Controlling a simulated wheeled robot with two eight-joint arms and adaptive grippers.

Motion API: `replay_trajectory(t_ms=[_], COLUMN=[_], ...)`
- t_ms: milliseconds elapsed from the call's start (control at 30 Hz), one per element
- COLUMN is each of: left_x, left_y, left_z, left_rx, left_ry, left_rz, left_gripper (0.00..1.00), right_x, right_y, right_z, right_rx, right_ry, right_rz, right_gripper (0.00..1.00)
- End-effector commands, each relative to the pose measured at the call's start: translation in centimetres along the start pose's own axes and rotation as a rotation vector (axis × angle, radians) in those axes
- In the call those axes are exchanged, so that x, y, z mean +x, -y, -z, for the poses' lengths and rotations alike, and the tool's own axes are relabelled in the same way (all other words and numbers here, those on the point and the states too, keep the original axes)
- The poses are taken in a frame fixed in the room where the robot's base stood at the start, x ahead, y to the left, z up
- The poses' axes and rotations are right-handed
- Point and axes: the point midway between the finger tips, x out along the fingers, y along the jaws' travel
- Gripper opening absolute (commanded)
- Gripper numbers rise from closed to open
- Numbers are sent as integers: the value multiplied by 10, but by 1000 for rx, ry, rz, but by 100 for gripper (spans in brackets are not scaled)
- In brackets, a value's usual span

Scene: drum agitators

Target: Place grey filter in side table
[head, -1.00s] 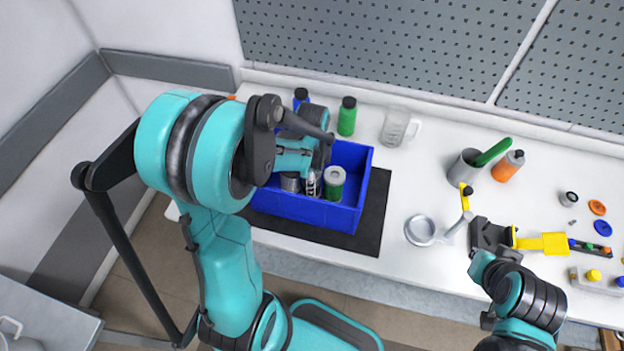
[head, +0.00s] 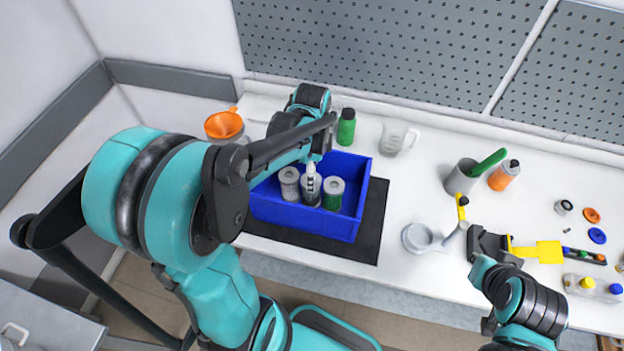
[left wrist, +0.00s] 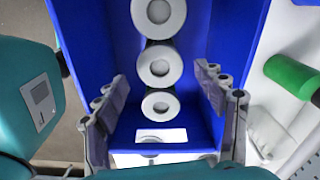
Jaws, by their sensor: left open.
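A grey cylinder, the grey filter (head: 289,184), stands upright in the blue bin (head: 310,218), leftmost in a row of three. In the left wrist view, three round grey tops line up in the bin. My left gripper (left wrist: 163,97) is open above the bin, its fingers either side of the nearest top and apart from it. My right gripper (head: 488,243) is at the table's right; its finger opening is unclear. A grey surface (head: 45,315), possibly the side table, is lower left.
The bin stands on a dark mat (head: 374,205) on the white table. An orange funnel (head: 223,124), a green bottle (head: 346,128) and a clear jug (head: 397,139) stand behind. A grey cup (head: 462,180) and a yellow piece (head: 548,251) are to the right.

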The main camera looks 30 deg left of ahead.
Motion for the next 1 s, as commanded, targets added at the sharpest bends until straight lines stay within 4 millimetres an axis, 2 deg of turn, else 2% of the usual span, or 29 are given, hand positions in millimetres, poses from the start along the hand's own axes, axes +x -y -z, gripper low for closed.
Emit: replay_trajectory(t_ms=[33,100,267,367,533,700,833,1000], left_x=[-10,-20,-32,-41,-64,-78,-81,-82], left_y=[0,0,-2,-12,-43,-75,-92,-101], left_z=[0,0,1,4,16,26,31,34], left_rx=[0,0,-16,-96,-401,-750,-948,-1080], left_ry=[0,0,-2,-17,-113,-297,-434,-537], left_rz=[0,0,9,51,196,313,347,353], left_gripper=[71,71,71,71,71,71,71,71], right_x=[-3,-5,-6,-6,-6,-6,-6,-6], right_y=[0,0,0,0,0,0,0,0], right_z=[2,3,4,4,4,4,4,4], right_rx=[0,0,0,0,0,0,0,0], right_ry=[0,0,0,0,0,0,0,0], right_rz=[0,0,0,0,0,0,0,0], right_gripper=[0,0,0,0,0,0,0,0])
